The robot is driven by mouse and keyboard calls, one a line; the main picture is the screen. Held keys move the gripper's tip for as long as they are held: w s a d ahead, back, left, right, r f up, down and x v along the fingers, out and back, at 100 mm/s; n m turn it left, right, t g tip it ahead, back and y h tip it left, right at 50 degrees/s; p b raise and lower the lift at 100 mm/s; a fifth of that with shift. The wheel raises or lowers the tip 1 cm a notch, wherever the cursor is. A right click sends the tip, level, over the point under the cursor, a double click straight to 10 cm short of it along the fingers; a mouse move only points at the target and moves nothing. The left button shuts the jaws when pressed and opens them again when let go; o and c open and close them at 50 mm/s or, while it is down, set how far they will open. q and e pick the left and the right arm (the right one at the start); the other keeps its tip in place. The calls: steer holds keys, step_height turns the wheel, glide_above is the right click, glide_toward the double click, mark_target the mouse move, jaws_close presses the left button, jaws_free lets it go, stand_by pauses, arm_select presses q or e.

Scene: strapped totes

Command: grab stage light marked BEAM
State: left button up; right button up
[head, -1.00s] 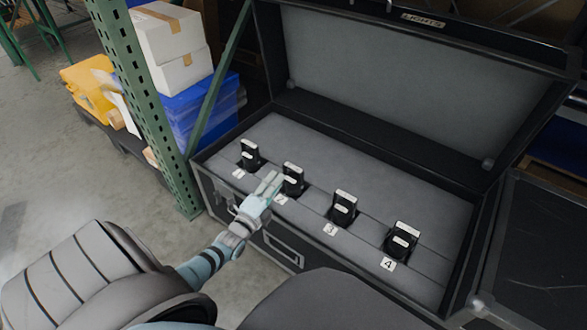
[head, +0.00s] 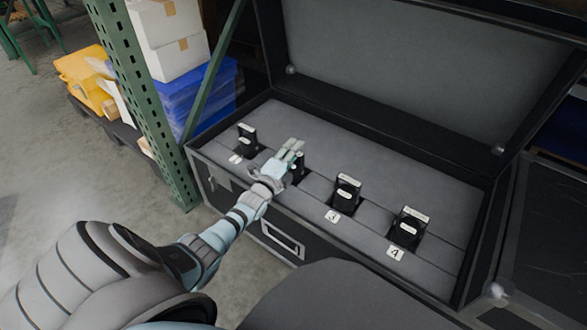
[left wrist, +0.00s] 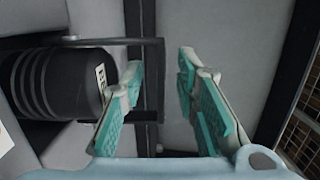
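An open black case (head: 225,172) with grey foam holds several black stage lights in a row of slots. One light (head: 246,138) stands in the leftmost slot, one (head: 347,193) above the tag 3, and one (head: 409,228) above the tag 4. The second light (head: 300,168) is mostly hidden behind my left gripper (head: 291,150), which is over it. In the left wrist view, my left gripper (left wrist: 160,98) has its fingers apart with a gap between them. A black ribbed light body (left wrist: 55,85) with a partly visible white label lies left of the fingers. I cannot read BEAM anywhere.
A green rack post (head: 150,110) stands left of the case, with a blue bin (head: 200,98), white boxes (head: 172,50) and a yellow bin (head: 85,78) behind it. The raised lid (head: 410,70) closes off the back.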

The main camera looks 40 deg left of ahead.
arm_select(q)
jaws_close()
steer(key=shift+r, duration=0.1)
stand_by(0.5)
